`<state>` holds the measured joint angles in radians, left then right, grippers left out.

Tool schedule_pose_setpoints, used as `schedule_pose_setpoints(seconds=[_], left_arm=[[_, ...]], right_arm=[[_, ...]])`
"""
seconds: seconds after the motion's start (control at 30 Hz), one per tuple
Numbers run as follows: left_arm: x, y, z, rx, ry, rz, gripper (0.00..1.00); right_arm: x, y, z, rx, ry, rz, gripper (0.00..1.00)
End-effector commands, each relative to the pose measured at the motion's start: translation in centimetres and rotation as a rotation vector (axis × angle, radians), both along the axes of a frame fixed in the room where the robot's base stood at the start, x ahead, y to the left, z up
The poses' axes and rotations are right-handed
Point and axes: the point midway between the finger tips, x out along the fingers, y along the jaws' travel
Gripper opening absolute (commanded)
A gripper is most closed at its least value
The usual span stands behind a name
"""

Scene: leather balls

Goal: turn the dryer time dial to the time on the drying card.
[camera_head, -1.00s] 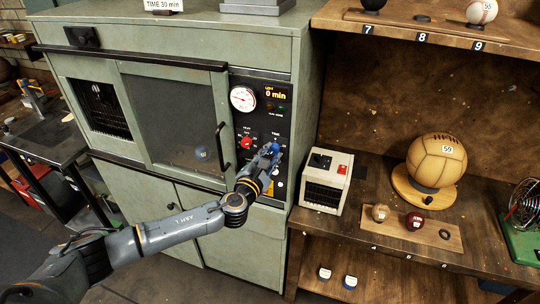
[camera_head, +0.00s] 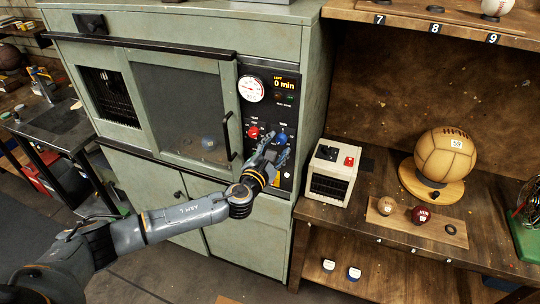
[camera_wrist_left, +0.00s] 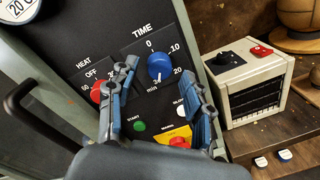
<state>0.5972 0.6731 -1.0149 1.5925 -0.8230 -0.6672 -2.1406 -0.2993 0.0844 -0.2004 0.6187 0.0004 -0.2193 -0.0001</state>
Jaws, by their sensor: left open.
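The blue time dial (camera_head: 282,138) is on the dryer's black control panel and also shows in the left wrist view (camera_wrist_left: 160,67), with 0 above it and 10 to its right. A small pale mark shows low on its face; its exact setting is unclear. My left gripper (camera_head: 277,151) is open, just below and in front of the dial. In the left wrist view its fingers (camera_wrist_left: 158,80) stand apart on either side of the dial, and contact is not visible. The dryer display (camera_head: 284,85) reads 0 min. The drying card is out of view now. My right gripper is not in view.
The red heat dial (camera_head: 253,132) is left of the time dial. A door handle (camera_head: 228,136) stands out beside the panel. Below are a green start button (camera_wrist_left: 139,126) and a red button (camera_wrist_left: 179,142). A cream box (camera_head: 330,174) stands on the bench to the right.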

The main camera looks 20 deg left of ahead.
Motion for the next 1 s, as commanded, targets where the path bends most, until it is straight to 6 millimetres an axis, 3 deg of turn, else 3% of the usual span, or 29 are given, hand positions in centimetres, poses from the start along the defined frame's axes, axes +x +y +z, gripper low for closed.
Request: schedule_pose_setpoints(seconds=[0.5, 0.7, 1.0], left_arm=[[-9.8, 0.9, 0.1, 0.001, 0.005, -0.001, 0.51], [-11.2, 1.0, 0.3, 0.0, 0.002, -0.001, 0.51], [-11.3, 1.0, 0.3, 0.0, 0.001, 0.0, 0.51]], right_arm=[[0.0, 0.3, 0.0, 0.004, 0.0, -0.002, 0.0], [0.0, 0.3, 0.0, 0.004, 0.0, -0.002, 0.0], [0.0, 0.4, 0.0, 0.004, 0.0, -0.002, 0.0]])
